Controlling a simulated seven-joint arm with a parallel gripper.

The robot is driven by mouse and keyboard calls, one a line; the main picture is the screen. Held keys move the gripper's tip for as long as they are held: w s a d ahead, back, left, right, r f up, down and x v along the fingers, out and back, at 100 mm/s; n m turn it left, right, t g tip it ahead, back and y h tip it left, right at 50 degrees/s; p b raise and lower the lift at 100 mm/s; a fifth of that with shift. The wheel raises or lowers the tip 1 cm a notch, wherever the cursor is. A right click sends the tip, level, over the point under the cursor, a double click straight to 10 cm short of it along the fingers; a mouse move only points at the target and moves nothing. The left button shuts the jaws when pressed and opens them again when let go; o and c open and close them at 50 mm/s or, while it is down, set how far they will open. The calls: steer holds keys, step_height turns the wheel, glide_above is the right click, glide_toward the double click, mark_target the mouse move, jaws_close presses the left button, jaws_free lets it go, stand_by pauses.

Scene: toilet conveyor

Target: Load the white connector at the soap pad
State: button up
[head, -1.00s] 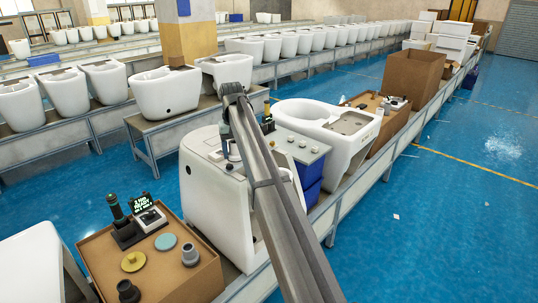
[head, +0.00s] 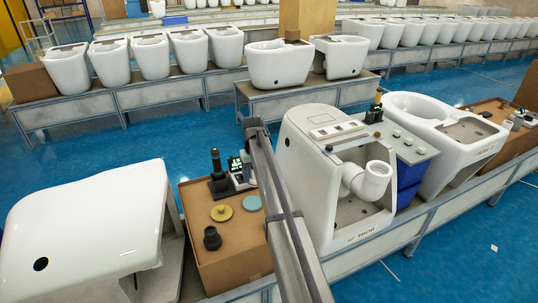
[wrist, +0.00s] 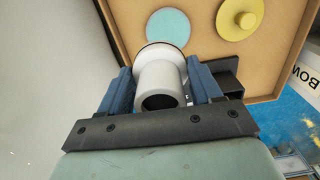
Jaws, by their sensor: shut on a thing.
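My gripper (wrist: 161,84) shows in the wrist view, its two blue fingers shut on the white connector (wrist: 157,77). The connector is a short pale tube with a wide rim at its far end and a dark round opening toward me. Below it is the cardboard box top, but I cannot tell whether they touch. A flat light blue disc (wrist: 167,24) lies just beyond the connector, also in the head view (head: 252,203). A yellow disc with a knob (wrist: 240,18) lies to its right, also in the head view (head: 221,213). In the head view my arm hides the gripper and connector.
On the cardboard box (head: 226,266) stand a dark ring-shaped fitting (head: 212,238), a dark green-topped bottle (head: 217,165) and a small lit display (head: 235,164). White toilet bodies stand at left (head: 92,226) and right (head: 335,165). One holds a white elbow pipe (head: 370,181).

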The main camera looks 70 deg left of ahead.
mark_target(252, 179)
steer(key=f, duration=0.1)
steer(key=s+f, duration=0.1)
steer(key=f, duration=0.1)
steer(key=shift+s+d, duration=0.25)
steer(key=shift+s, duration=0.1)
steer(key=shift+f, duration=2.8)
steer(key=shift+f, duration=0.55)
steer(key=shift+r, duration=3.55)
steer(key=shift+w+d, duration=0.1)
